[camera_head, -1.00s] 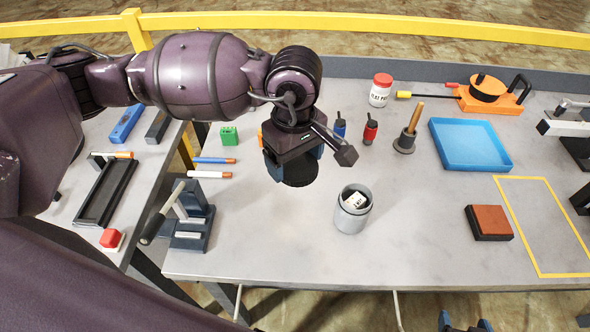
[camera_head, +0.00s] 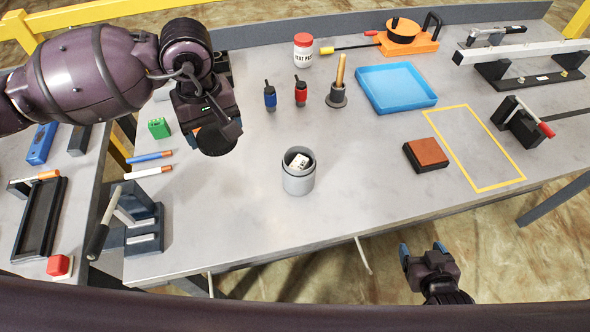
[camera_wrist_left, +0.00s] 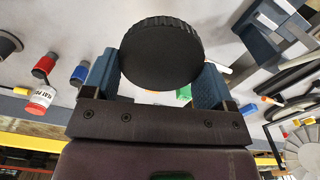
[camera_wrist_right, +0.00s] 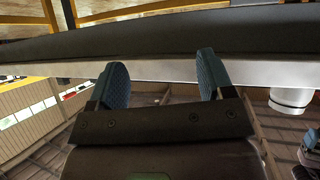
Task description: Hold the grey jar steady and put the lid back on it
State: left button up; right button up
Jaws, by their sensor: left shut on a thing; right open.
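The grey jar (camera_head: 298,180) stands upright and open on the table, with a white labelled item showing inside its mouth. It also shows at the right of the right wrist view (camera_wrist_right: 291,98). My left gripper (camera_head: 205,125) is shut on the round black lid (camera_head: 217,139) and holds it left of and behind the jar, apart from it. The lid fills the space between the fingers in the left wrist view (camera_wrist_left: 161,53). My right gripper (camera_head: 424,250) is open and empty, off the table's front edge, to the right of the jar.
A brown-topped block (camera_head: 426,154) and a yellow outlined area (camera_head: 477,150) lie right of the jar. A clamp stand (camera_head: 143,226) is at the left. Table around the jar is clear.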

pick_arm(q)
jog(key=a+m, duration=0.1)
jog(key=m, duration=0.1)
jog(key=w+a+f+m, duration=0.1)
jog(key=a, duration=0.1)
jog(key=w+a+f+m, duration=0.1)
jog(key=m, duration=0.1)
jog(key=shift+w+a+m, duration=0.1)
jog(key=shift+a+m, duration=0.1)
jog(key=shift+m, duration=0.1)
